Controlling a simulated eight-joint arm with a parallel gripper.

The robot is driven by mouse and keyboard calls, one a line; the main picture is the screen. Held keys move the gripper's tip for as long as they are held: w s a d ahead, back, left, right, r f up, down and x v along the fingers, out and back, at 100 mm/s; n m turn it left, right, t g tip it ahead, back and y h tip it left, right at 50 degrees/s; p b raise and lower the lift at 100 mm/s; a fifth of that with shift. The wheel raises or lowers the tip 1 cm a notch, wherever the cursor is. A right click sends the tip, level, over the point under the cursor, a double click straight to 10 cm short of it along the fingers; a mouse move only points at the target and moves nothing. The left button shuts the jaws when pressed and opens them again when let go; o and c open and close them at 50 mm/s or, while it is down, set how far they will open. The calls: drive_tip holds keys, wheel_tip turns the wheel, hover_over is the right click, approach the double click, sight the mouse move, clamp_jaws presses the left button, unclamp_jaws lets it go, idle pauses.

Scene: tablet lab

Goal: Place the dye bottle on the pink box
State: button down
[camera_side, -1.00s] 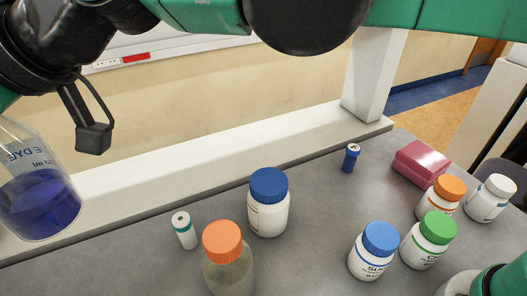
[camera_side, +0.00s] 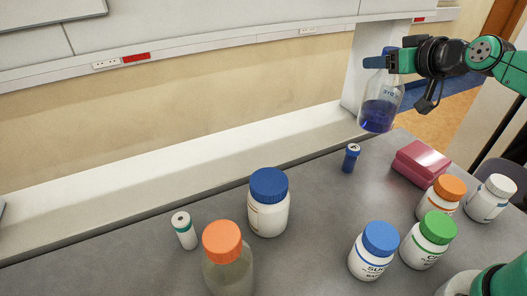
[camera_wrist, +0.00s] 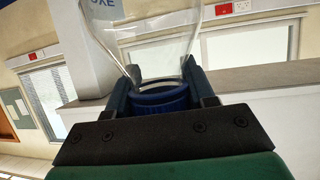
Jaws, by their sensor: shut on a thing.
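The dye bottle (camera_side: 380,103) is clear with dark blue liquid in its lower part. My gripper (camera_side: 391,61) is shut on its blue cap and holds it in the air, nearly upright, at the upper right of the side view. In the wrist view, the bottle's blue cap (camera_wrist: 158,97) sits between the two jaws (camera_wrist: 160,92), with the clear glass beyond. The pink box (camera_side: 421,163) lies on the grey bench at the right. In the side view, the bottle is above and to the left of the box, apart from it.
Orange-capped (camera_side: 441,197), white-capped (camera_side: 490,199), green-capped (camera_side: 428,240) and blue-capped (camera_side: 374,251) bottles stand in front of the pink box. A small blue vial (camera_side: 350,158) stands left of it. A larger blue-capped jar (camera_side: 268,203) and an orange-capped bottle (camera_side: 227,262) stand further left.

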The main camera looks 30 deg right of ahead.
drive_tip(key=s+d+r+m+g+h, duration=0.1)
drive_tip(key=s+d+r+m+h, duration=0.15)
drive_tip(key=d+r, duration=0.45)
drive_tip(key=s+d+r+m+h, duration=0.1)
drive_tip(key=s+d+r, duration=0.3)
drive_tip(key=d+r, duration=0.3)
wheel_tip(320, 180, down, 21)
drive_tip(key=d, duration=0.1)
drive_tip(key=shift+s, duration=0.2)
drive_tip(key=shift+d+n, duration=0.1)
drive_tip(key=shift+n, duration=0.15)
drive_tip(key=shift+c, duration=1.5)
unclamp_jaws()
drive_tip(key=shift+r, duration=0.15)
drive_tip(key=v, duration=0.7)
drive_tip(key=shift+s, duration=0.2)
